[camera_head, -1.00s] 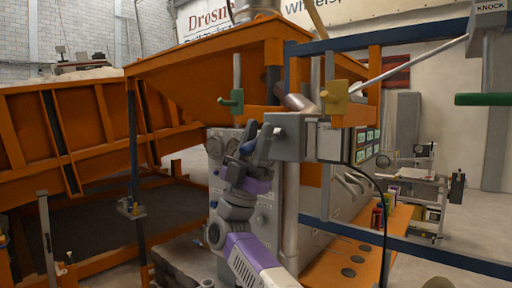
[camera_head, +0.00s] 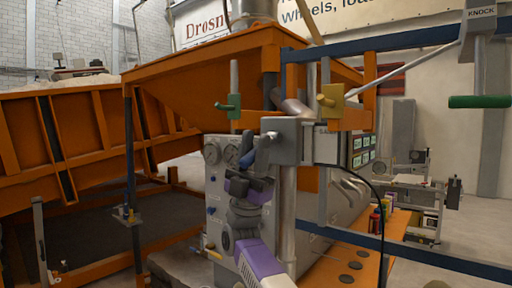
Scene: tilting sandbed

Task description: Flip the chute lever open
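My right gripper (camera_head: 247,150) points up in front of the grey machine panel, left of a grey box (camera_head: 283,141) on a pole. Its fingers are small and overlap the panel, so I cannot tell if they are open. It seems apart from every lever. I cannot tell which is the chute lever. My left gripper is out of view.
The orange hopper (camera_head: 205,75) and orange sandbed (camera_head: 85,130) fill the left and middle. A blue rail (camera_head: 420,252) crosses low on the right, and a blue beam (camera_head: 400,47) crosses above. Cans (camera_head: 378,219) stand on an orange bench. Floor shows at right.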

